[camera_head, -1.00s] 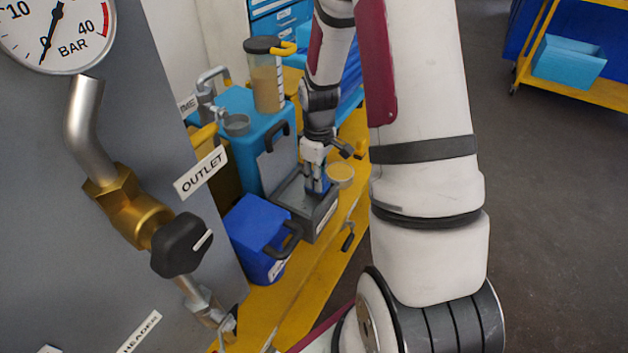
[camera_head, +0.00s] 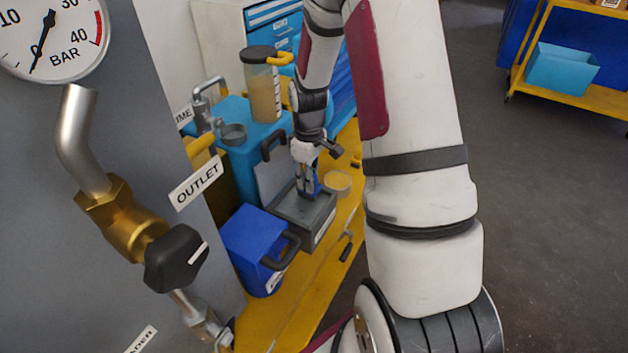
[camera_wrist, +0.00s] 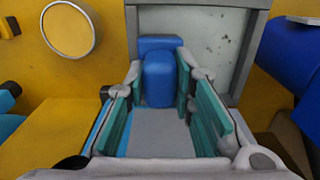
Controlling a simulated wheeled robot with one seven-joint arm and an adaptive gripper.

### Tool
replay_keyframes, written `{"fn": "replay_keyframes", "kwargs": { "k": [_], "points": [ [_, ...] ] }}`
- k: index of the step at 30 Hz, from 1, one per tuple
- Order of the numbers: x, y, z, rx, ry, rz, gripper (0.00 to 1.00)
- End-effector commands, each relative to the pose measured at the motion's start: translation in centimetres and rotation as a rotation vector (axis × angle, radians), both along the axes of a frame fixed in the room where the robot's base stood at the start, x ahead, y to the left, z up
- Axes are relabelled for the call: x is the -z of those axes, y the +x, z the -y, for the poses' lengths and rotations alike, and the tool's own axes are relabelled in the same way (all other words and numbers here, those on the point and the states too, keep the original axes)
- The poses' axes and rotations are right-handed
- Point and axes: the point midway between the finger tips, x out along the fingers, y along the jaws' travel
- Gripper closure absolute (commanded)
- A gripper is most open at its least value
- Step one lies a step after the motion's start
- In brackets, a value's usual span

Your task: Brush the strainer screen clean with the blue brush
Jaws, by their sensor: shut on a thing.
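The blue brush (camera_wrist: 158,78) is in the wrist view, between the teal finger pads of my gripper (camera_wrist: 160,92), which is shut on it. In the head view my gripper (camera_head: 307,178) points down over a grey open tray (camera_head: 322,226). The brush's lower end is not clear, so I cannot tell whether it touches the tray floor. In the wrist view the tray's pale floor (camera_wrist: 215,45) shows dark specks. A round tan disc with a pale rim (camera_head: 338,183) lies beside the tray; it also shows in the wrist view (camera_wrist: 68,30). I cannot tell which surface is the strainer screen.
A blue box with a dark handle (camera_head: 252,245) stands left of the tray. A teal case (camera_head: 235,150) and a clear jar with a dark lid (camera_head: 262,90) stand behind. The yellow bench (camera_head: 290,310) has bare room in front. An outlet valve (camera_head: 170,255) is at near left.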

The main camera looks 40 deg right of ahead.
Motion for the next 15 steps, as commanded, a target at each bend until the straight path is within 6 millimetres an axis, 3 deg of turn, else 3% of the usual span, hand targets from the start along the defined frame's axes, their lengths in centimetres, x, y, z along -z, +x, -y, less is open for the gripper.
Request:
{"fn": "replay_keyframes", "kwargs": {
  "k": [8,15],
  "points": [
    [0.0,-0.1,-0.2,0.0,0.0,0.0,0.99],
    [0.0,-0.9,-1.9,-0.002,0.001,-0.001,0.99]
  ]
}}
